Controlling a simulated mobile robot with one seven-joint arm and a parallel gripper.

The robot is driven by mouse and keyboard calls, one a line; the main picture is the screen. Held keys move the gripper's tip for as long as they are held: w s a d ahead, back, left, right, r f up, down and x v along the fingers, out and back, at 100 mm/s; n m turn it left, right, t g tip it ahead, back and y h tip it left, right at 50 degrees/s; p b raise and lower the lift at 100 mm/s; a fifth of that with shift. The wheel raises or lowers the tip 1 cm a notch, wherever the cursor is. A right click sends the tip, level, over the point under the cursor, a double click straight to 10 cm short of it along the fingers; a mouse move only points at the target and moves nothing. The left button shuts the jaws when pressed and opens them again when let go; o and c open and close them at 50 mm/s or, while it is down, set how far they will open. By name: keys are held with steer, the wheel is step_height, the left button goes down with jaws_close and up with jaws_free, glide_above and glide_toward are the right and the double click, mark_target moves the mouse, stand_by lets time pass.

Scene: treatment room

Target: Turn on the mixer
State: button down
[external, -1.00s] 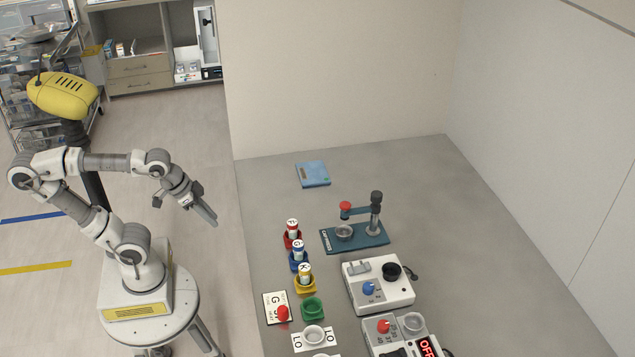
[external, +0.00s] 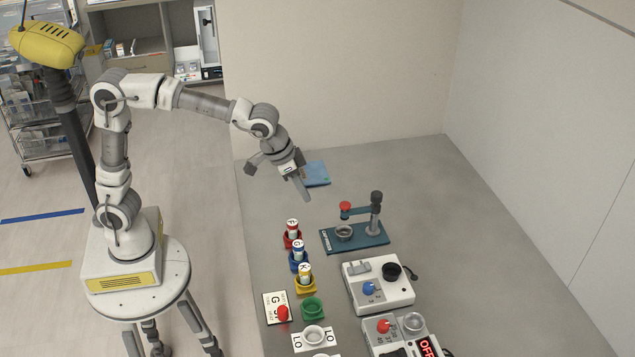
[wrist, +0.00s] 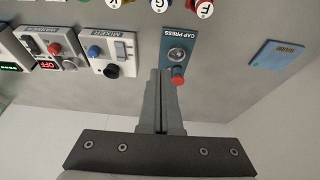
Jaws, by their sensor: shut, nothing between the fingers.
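The mixer (external: 375,297) is a white box on the grey table, right of the middle in the external view. It has a blue knob (external: 369,288), a black round part (external: 392,271) and a grey switch-like part (external: 358,267). In the wrist view the mixer (wrist: 100,68) carries a MIXER label, with its blue knob (wrist: 94,51) and a grey rectangular switch (wrist: 120,50). My gripper (external: 305,198) is shut and empty, above the table's left part, behind and left of the mixer. In the wrist view my fingers (wrist: 161,74) are together, right of the mixer.
The teal cap press (external: 352,239) with a red knob stands between my gripper and the mixer. A blue book-like item (external: 317,174) lies near my gripper. Several coloured vials stand in holders (external: 297,262) left of the mixer. Another device (external: 386,339) with an OFF display stands in front.

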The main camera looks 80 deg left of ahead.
steer(key=p, duration=0.6)
glide_above(368, 266)
steer(key=s, duration=0.5)
steer(key=f, duration=0.2)
steer(key=shift+f, duration=0.1)
steer(key=x, duration=0.9)
steer(key=s+x, duration=0.1)
steer(key=x, duration=0.4)
steer(key=shift+a+f, duration=0.15)
steer(key=shift+f, duration=0.05)
steer(key=shift+w+f+b, duration=0.15)
steer(key=shift+f+b, duration=0.25)
steer(key=shift+b, duration=0.1)
